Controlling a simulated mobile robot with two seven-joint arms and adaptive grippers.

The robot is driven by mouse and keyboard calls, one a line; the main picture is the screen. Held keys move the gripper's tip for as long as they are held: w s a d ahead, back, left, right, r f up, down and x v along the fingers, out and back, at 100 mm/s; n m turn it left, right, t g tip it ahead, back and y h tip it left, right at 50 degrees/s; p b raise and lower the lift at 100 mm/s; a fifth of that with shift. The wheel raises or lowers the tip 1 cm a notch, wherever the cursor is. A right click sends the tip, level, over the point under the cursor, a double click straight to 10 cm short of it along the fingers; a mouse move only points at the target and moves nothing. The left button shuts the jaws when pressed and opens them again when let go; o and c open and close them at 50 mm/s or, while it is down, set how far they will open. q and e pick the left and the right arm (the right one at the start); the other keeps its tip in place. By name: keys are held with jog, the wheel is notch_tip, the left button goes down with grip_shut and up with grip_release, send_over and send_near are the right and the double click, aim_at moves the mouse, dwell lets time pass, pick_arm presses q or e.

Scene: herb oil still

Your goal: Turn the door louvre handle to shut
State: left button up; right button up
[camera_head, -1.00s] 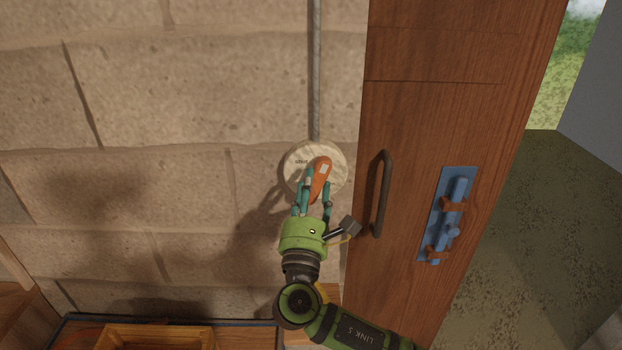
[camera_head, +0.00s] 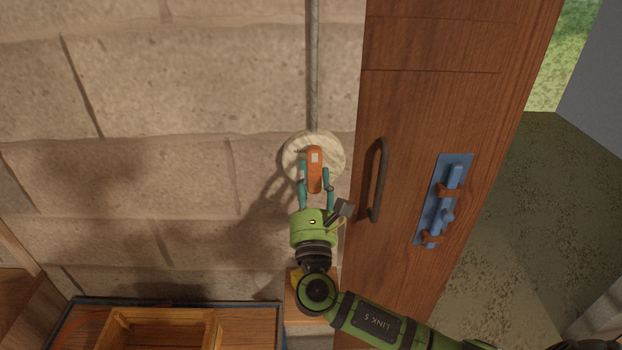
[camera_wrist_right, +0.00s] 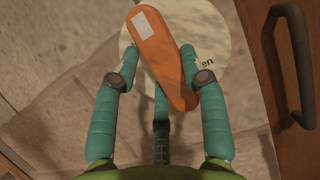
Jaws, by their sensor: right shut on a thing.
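The louvre handle is an orange lever (camera_head: 315,172) with a pale label patch, on a round cream dial plate (camera_head: 333,148) fixed to the stone wall. In the head view the lever stands nearly upright, its lower end towards my gripper. My right gripper (camera_head: 315,180) has its teal fingers closed on both sides of the lever. In the right wrist view the lever (camera_wrist_right: 162,62) lies tilted between the fingers, over the dial plate (camera_wrist_right: 213,45). Part of a printed word, "en", shows there; the rest is hidden. My left gripper is not in view.
A wooden door (camera_head: 410,110) with a dark pull handle (camera_head: 379,180) and a blue bolt (camera_head: 442,199) stands close to the right of my gripper. A grey pipe (camera_head: 313,70) runs up from the dial. A wooden box (camera_head: 112,325) is at lower left.

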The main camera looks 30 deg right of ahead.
jog(key=o, duration=1.2)
jog(key=shift+c, duration=0.2)
jog(key=shift+s+a+f, duration=0.1)
jog(key=shift+s+f, duration=0.05)
jog(key=v, duration=1.1)
jog(key=shift+s, duration=0.25)
jog(key=shift+a+f, duration=0.1)
